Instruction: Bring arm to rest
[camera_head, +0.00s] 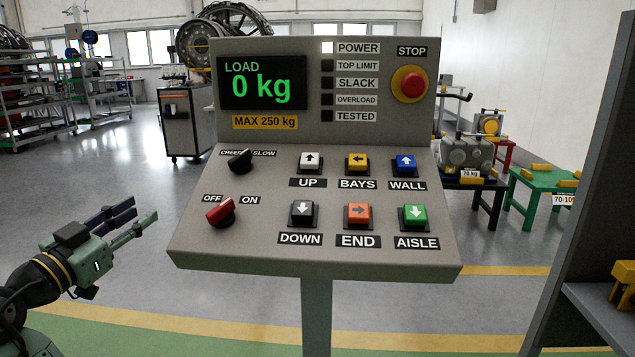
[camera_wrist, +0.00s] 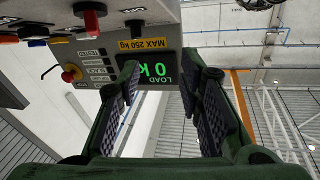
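My gripper (camera_head: 143,213) is at the lower left of the head view, left of the grey control console (camera_head: 200,243). Its fingers point right and slightly up, towards the console's left side, and a gap of floor shows between them and the console. In the wrist view my gripper (camera_wrist: 160,75) has two padded fingers spread apart with nothing between them. The console's display (camera_wrist: 160,72) shows upside down behind that gap. My forearm reaches in from the lower left corner of the head view.
The console has a display (camera_head: 262,83) reading LOAD 0 kg, a lit POWER lamp (camera_head: 327,48), a red stop button (camera_head: 410,84), a red switch (camera_head: 220,211) and several push buttons. A dark shelf (camera_head: 600,200) stands close at right. Floor left of the console is open.

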